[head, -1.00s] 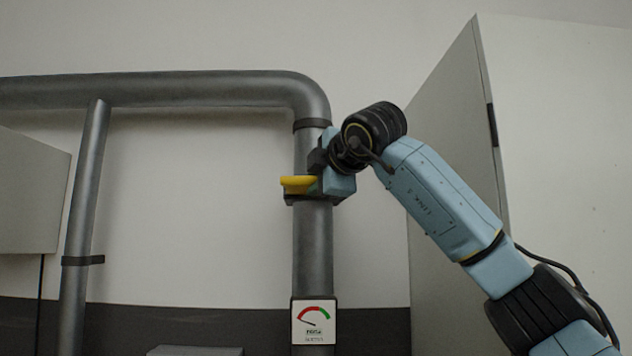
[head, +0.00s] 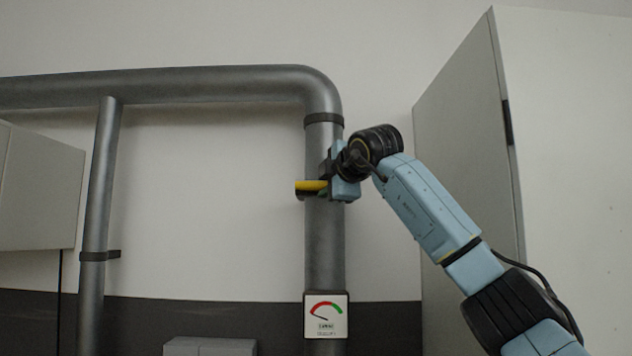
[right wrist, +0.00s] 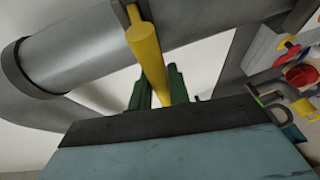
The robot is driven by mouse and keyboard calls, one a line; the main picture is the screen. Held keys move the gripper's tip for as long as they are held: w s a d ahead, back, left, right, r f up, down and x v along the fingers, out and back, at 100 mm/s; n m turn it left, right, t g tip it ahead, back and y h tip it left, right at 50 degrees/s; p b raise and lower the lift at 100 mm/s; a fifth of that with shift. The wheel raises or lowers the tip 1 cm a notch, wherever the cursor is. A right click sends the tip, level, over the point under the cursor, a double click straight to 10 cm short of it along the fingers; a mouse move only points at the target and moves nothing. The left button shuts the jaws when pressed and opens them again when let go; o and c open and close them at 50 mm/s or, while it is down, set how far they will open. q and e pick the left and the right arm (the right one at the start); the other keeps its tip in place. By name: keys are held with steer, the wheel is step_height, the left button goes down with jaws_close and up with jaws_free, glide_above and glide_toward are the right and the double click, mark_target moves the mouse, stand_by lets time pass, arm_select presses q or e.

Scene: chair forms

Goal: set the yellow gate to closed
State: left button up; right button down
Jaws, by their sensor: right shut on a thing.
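The yellow gate handle (head: 310,186) sits on the vertical grey pipe (head: 324,250), above the gauge. In the head view it lies about level across the pipe's front, its left end just past the pipe's left edge. My right gripper (head: 325,187) is at the pipe, shut on the handle. In the right wrist view the yellow bar (right wrist: 146,48) runs between the green fingers of my right gripper (right wrist: 158,84). The handle's mount is partly hidden by the gripper. My left gripper is not in view.
A gauge (head: 326,316) with a red and green arc is on the pipe below. Another grey box (head: 35,190) hangs at the left. The wall between the two vertical pipes is clear.

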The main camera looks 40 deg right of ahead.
steer(key=c, duration=1.7)
jaws_free()
steer(key=shift+d, duration=0.15)
steer(key=o, duration=0.4)
steer(key=shift+w+f, duration=0.1)
steer(key=shift+w, duration=0.1)
steer(key=shift+c, duration=0.2)
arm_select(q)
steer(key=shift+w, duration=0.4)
arm_select(e)
steer(key=shift+s, duration=0.15)
